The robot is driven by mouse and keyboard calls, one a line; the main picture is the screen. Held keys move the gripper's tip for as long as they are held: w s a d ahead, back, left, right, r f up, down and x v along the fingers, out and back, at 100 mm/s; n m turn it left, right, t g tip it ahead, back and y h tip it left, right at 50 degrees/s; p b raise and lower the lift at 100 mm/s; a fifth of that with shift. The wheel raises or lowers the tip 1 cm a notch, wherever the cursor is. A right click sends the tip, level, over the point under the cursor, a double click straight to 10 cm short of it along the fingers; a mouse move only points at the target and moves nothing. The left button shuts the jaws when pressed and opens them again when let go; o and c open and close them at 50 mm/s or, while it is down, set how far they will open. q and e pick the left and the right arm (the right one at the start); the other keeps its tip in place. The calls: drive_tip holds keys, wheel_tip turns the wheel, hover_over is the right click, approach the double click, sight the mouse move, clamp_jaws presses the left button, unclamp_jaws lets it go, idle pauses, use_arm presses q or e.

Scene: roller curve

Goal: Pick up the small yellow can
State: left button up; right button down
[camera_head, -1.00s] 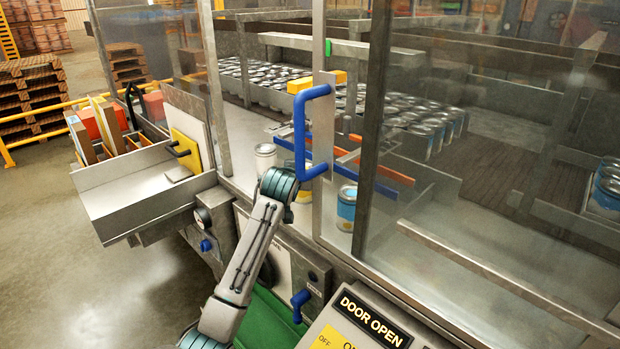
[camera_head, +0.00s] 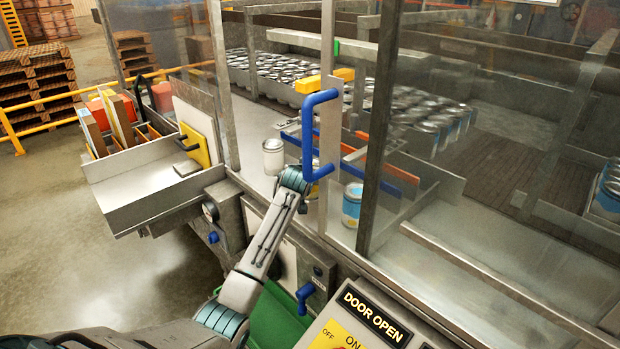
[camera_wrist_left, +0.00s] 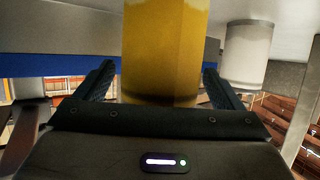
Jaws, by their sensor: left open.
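My left gripper (camera_wrist_left: 158,75) is open, one finger on each side of the can. I cannot tell whether either finger touches it. In the head view my left arm reaches up to the blue door handle, and its wrist and the handle hide the gripper and nearly all of the yellow can. My right gripper is not in view.
A white can (camera_head: 273,157) stands left of my wrist; it also shows in the left wrist view (camera_wrist_left: 247,55). A blue-labelled can (camera_head: 351,205) stands to the right. The blue door handle (camera_head: 308,135) and metal post (camera_head: 379,130) are close by. Blue and orange rails lie behind.

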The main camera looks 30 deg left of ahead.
use_arm(q)
drive_tip(key=c, duration=1.1)
